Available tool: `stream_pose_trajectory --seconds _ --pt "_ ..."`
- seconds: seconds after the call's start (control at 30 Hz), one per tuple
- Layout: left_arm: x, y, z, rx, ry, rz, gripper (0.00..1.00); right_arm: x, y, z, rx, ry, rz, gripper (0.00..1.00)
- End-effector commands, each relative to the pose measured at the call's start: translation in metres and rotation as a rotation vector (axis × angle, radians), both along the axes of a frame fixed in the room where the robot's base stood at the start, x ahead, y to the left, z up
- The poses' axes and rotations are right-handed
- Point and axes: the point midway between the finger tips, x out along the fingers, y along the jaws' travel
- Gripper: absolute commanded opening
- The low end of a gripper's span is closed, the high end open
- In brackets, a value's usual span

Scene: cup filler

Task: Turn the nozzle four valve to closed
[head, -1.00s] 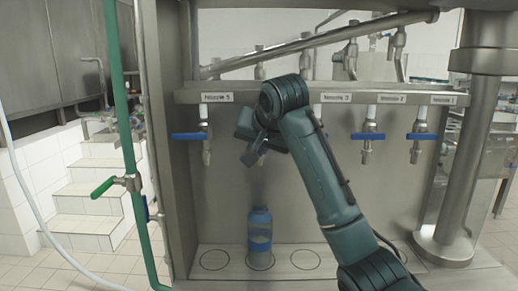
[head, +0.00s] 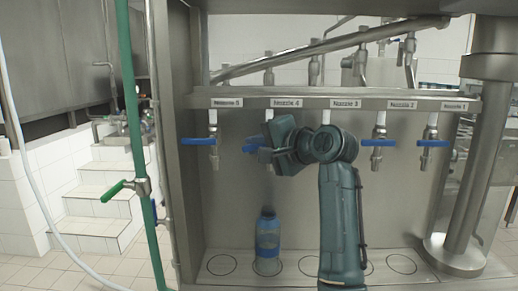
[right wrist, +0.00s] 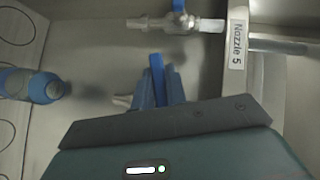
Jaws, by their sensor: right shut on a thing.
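The blue valve handle of nozzle four (head: 250,146) shows under the "Nozzle 4" label (head: 286,103), roughly crosswise to its pipe. My right gripper (head: 264,152) is at this valve and hides much of it. In the right wrist view its fingers (right wrist: 159,92) are shut on the blue handle (right wrist: 156,65), which sticks out between them. A metal nozzle tip (right wrist: 122,101) shows beside the fingers. A blue bottle (head: 268,240) stands upright on the base below nozzle four. My left gripper is not in view.
Nozzle five's valve (head: 198,141) is to the left; nozzle two's (head: 378,143) and nozzle one's (head: 432,143) are to the right, all with crosswise blue handles. My arm hides nozzle three's valve. A green pipe (head: 133,150) with a lever stands at the left.

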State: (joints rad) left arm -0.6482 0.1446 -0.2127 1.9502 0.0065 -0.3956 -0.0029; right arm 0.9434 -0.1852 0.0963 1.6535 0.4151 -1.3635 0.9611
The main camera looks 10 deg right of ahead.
Motion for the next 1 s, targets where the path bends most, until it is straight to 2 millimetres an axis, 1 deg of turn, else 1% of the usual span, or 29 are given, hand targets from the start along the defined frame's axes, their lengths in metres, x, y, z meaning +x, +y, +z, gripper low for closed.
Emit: stream_pose_trajectory --seconds 0.2,0.4,0.6,1.0 --pt "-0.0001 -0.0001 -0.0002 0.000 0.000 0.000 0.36 0.0003 0.0006 0.0036 0.157 -0.032 -0.001 0.00" --pt "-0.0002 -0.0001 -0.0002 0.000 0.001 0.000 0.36 0.0003 0.0009 0.0066 0.252 -0.051 -0.001 0.00" --pt "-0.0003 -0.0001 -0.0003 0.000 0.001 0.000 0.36 0.0003 0.0008 0.0079 0.299 -0.061 -0.001 0.00" --pt "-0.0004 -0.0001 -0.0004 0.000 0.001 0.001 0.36 0.0003 0.0010 0.0085 0.314 -0.063 0.000 0.00"
